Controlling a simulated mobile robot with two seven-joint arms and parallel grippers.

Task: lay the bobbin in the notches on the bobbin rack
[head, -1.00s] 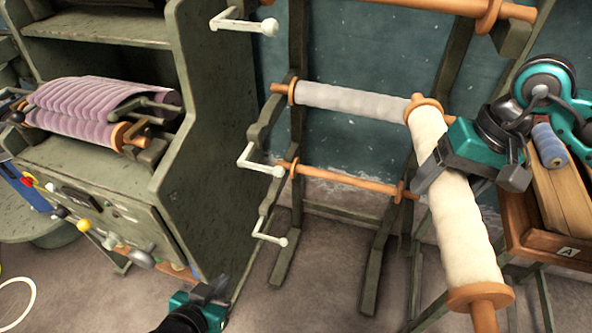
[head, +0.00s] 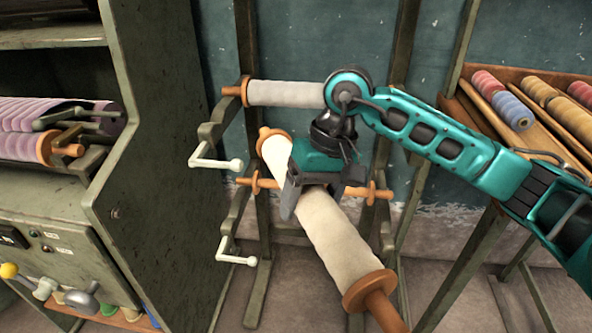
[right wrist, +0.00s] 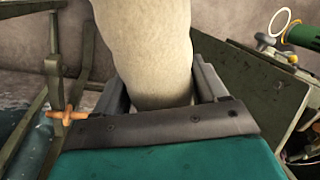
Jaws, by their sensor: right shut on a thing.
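The bobbin is a long cream roll (head: 335,232) with orange end discs and spindle ends. It hangs tilted in front of the rack, its near end low and to the right. My right gripper (head: 318,190) is shut on it around the upper middle. In the right wrist view the roll (right wrist: 155,45) passes between the two fingers. The bobbin rack (head: 247,180) is a green upright frame with bracket arms at its left. A grey-wound bobbin (head: 285,93) lies across its upper level. An orange spindle (head: 262,184) lies lower, partly hidden behind the held bobbin. My left gripper is out of view.
White crank handles (head: 215,162) (head: 236,259) stick out at the rack's left. A green cabinet (head: 150,160) with a purple roll (head: 25,115) stands at the left. A wooden tray (head: 575,130) of thread spools stands at the right. The floor below is clear.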

